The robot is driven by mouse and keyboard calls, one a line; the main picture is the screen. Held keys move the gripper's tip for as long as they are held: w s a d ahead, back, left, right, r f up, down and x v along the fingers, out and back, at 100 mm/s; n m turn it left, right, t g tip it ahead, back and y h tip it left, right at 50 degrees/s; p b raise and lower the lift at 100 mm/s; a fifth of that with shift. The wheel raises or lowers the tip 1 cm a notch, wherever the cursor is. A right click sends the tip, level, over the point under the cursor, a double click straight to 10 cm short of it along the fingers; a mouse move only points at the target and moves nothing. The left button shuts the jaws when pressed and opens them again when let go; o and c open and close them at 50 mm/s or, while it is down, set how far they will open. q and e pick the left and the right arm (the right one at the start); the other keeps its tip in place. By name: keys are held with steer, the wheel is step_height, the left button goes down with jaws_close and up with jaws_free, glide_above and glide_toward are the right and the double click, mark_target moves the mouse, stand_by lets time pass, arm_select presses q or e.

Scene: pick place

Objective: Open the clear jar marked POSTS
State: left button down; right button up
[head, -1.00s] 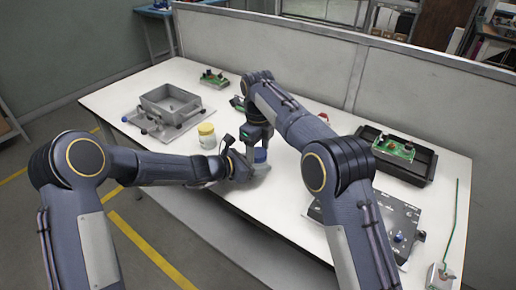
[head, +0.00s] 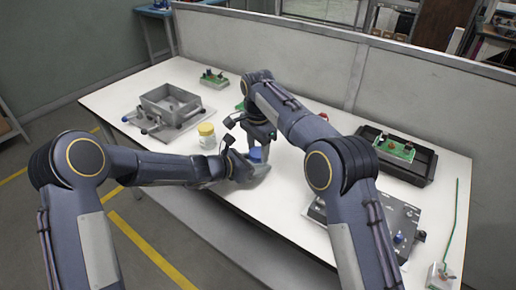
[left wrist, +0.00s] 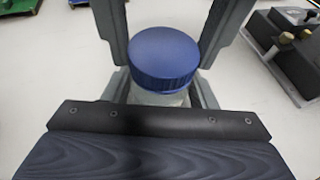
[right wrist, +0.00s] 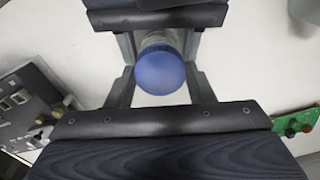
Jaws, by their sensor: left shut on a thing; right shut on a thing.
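The clear jar (left wrist: 160,99) with a ribbed blue lid (left wrist: 163,60) stands upright on the white table. My left gripper (head: 253,168) is shut on the jar's body from the side, below the lid. My right gripper (head: 260,148) comes from above and is shut on the blue lid, one finger on each side. The lid sits on the jar; I see no gap between them. I cannot read any marking on the jar, as the grippers hide much of it.
A yellow-lidded clear jar (head: 207,137) stands close to the left of the grippers. A grey metal box (head: 170,103) on a fixture is at the back left. A dark panel (head: 385,220) and a black tray (head: 420,167) with a green board (head: 394,149) lie to the right.

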steer(key=n, duration=1)
steer(key=shift+n, duration=0.4)
steer(key=n, duration=1.8)
steer(key=shift+r, duration=0.1)
steer(key=n, duration=1)
steer(key=shift+r, duration=0.25)
